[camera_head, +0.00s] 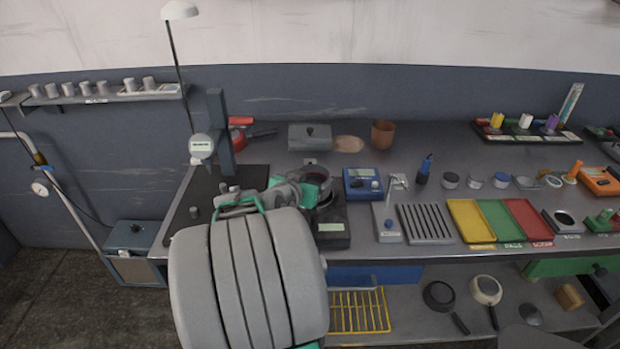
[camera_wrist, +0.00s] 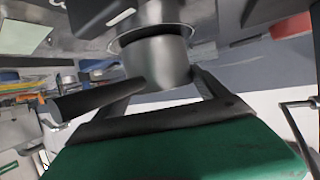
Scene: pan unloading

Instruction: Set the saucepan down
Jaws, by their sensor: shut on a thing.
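The saucepan is a grey metal pot (camera_wrist: 158,62) with a dark handle (camera_wrist: 98,100) in the wrist view. My gripper (camera_wrist: 168,82) is shut on it, with one dark finger on each side of the pot. In the head view, a dark round pot rim (camera_head: 318,175) shows beside my gripper (camera_head: 300,188), above a black box-like unit (camera_head: 333,232) on the bench. My arm hides much of the pot and unit there. I cannot tell whether the pot's base touches anything.
A blue device (camera_head: 362,184) and a slotted grey tray (camera_head: 426,224) stand right of the black unit. Yellow, green and red trays (camera_head: 470,222) lie further right. A post (camera_head: 220,130) stands behind left. Two pans (camera_head: 438,296) and a yellow rack (camera_head: 358,311) are below.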

